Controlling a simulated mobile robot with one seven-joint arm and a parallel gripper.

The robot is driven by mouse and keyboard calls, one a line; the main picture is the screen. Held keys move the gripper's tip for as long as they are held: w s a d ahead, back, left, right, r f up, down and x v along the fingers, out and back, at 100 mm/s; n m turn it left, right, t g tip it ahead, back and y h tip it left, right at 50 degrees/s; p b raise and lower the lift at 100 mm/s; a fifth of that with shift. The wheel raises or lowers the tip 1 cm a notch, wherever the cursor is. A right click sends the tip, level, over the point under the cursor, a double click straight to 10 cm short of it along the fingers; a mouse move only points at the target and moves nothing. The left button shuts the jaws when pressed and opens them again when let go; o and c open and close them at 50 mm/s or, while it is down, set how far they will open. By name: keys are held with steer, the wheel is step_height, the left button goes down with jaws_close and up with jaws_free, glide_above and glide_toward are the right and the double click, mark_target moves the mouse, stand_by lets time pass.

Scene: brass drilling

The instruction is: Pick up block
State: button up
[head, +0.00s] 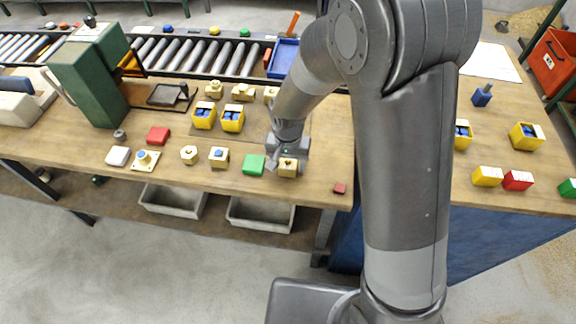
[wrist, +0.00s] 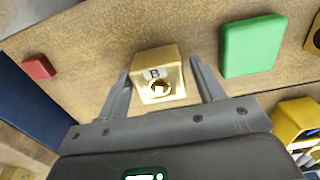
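A brass-coloured block (head: 288,168) with a dark round hole in its face sits on the wooden bench near its front edge. In the wrist view the block (wrist: 158,75) lies between the two fingers of my gripper (wrist: 161,70). The fingers are apart, one on each side, with a narrow gap showing beside the block. In the head view my gripper (head: 284,155) is low over the bench at the block, and my arm hides part of the area behind it.
A green block (head: 253,165) lies just left of the brass block; it also shows in the wrist view (wrist: 252,46). A small red block (head: 339,188) lies to the right. Yellow bins (head: 232,120) stand behind. Grey trays (head: 260,214) are below the bench edge.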

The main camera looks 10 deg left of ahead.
steer(key=c, duration=1.3)
steer(key=shift+r, duration=0.1)
